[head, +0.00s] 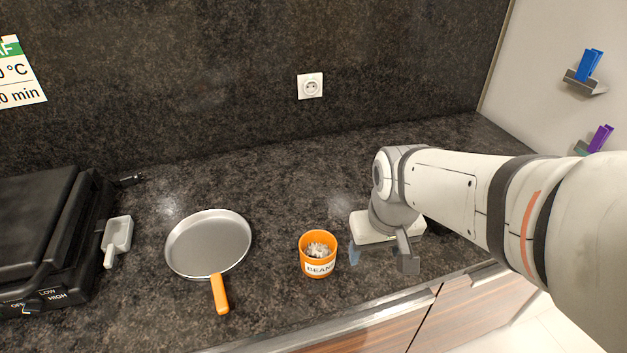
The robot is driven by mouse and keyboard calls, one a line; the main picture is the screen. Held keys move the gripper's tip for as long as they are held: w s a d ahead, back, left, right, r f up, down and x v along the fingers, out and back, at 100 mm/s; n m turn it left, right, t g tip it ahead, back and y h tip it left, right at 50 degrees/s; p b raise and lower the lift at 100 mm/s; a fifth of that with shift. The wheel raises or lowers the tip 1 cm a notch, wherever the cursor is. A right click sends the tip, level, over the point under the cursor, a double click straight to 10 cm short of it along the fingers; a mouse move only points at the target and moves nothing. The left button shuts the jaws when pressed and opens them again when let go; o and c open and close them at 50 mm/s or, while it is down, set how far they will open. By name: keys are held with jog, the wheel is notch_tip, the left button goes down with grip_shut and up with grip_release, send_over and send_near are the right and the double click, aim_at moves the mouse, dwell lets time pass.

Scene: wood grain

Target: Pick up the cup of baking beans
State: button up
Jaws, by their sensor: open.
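An orange cup (318,254) with a white label reading "BEAN" stands upright on the dark speckled counter, near its front edge. Pale beans (318,249) show inside it. My gripper (381,262) is just to the right of the cup, apart from it as far as I can see. Its fingers point down, one grey finger showing clearly at the right and the other side partly unclear. It is open and holds nothing that I can see.
A round grey pan (209,246) with an orange handle lies left of the cup. Further left are a small white scoop (117,236) and a black appliance (45,235). The counter's front edge (350,318) is close. Behind the cup the counter is clear up to the dark wall with a socket (310,86).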

aim_at(318, 254)
jog(key=shift+o, duration=1.4)
jog(key=w+a+n+g+p, duration=0.1)
jog(key=w+a+n+p, duration=0.1)
jog(key=w+a+p, duration=0.1)
jog(key=shift+w+a, duration=0.5)
jog(key=shift+w, duration=0.35)
jog(key=o, duration=0.3)
jog(key=w+a+f+n+g+p, duration=0.1)
jog(key=w+a+f+n+p, duration=0.1)
jog(key=w+a+f+p, duration=0.1)
jog(key=w+a, duration=0.1)
jog(key=a, duration=0.1)
jog(key=shift+a+f+n, duration=0.15)
jog(key=shift+a+n, duration=0.15)
jog(key=shift+n, duration=0.1)
jog(key=shift+s+a+f+p, duration=0.15)
jog(key=shift+f+p, duration=0.4)
jog(key=shift+f, duration=1.55)
jog(key=shift+s+a+f+p, duration=0.1)
jog(key=shift+f+p, duration=0.4)
jog(key=shift+f, duration=1.6)
